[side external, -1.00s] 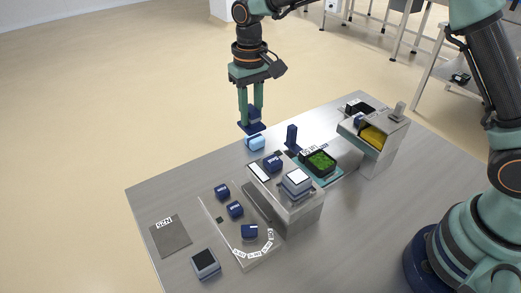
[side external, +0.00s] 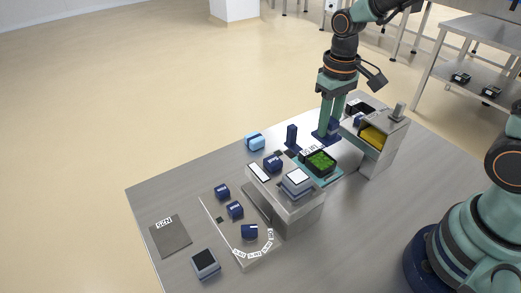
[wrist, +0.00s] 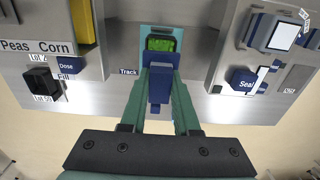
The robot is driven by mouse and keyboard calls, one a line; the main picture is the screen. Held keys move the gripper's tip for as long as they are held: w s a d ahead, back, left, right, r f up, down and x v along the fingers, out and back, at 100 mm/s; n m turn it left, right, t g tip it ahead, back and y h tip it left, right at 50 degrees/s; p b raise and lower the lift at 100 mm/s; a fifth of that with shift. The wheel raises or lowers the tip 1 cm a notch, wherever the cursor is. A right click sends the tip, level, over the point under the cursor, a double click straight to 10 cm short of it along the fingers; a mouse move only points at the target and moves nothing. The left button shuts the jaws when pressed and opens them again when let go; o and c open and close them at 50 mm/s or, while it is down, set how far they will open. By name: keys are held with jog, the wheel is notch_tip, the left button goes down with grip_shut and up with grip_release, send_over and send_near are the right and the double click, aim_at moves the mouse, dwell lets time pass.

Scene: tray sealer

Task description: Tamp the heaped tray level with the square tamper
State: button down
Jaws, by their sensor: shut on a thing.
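My gripper (side external: 330,129) is shut on the dark blue square tamper (side external: 322,138), held upright with its flat plate at the bottom. The wrist view shows my gripper (wrist: 161,78) around the tamper's blue handle (wrist: 159,92). The dark tray of green peas (side external: 321,162) sits on a teal track between the sealer and the dispenser. The tray's peas (wrist: 160,44) also show just beyond the tamper in the wrist view. In the side view the tamper is behind the tray and apart from it. How level the peas lie cannot be told.
The dispenser (side external: 372,150) with yellow corn stands close right of my gripper. The sealer block (side external: 307,205) stands left of the tray. A blue post (side external: 291,137) and a light blue object (side external: 255,142) stand behind. The front right of the table is clear.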

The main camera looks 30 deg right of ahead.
jog(key=shift+f, duration=2.9)
jog(key=shift+f, duration=0.7)
jog(key=shift+r, duration=0.1)
jog(key=shift+r, duration=4.5)
